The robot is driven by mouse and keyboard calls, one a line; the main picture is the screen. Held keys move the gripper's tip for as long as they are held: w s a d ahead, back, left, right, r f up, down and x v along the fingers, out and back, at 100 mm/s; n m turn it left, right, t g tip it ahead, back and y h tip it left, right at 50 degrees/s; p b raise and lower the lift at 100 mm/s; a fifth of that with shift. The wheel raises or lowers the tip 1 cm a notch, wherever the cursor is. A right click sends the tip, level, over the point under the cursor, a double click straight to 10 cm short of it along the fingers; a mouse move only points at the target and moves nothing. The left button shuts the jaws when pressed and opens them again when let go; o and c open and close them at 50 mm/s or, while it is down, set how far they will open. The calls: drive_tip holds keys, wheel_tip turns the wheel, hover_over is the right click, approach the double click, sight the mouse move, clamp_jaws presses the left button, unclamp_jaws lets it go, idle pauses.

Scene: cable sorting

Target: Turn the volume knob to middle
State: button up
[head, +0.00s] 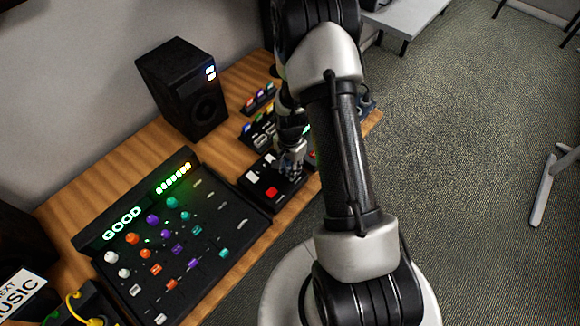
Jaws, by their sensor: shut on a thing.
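My gripper (291,166) is low over a small black control box (262,199) near the table's front edge. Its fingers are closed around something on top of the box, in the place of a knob. The fingers hide most of it, so its turn angle cannot be seen. The box also carries a white button (252,177) and a red button (271,192). No volume label can be read.
A large black mixer (215,222) with coloured knobs and a lit "GOOD" display stands to the left. A black speaker (185,90) stands behind. Small racks with coloured parts (259,99) sit beyond the box. Yellow cable (75,308) lies at the lower left.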

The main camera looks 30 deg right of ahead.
drive_tip(key=o, duration=1.1)
wheel_tip(320, 180, up, 12)
drive_tip(key=shift+r, duration=0.1)
idle(0.6)
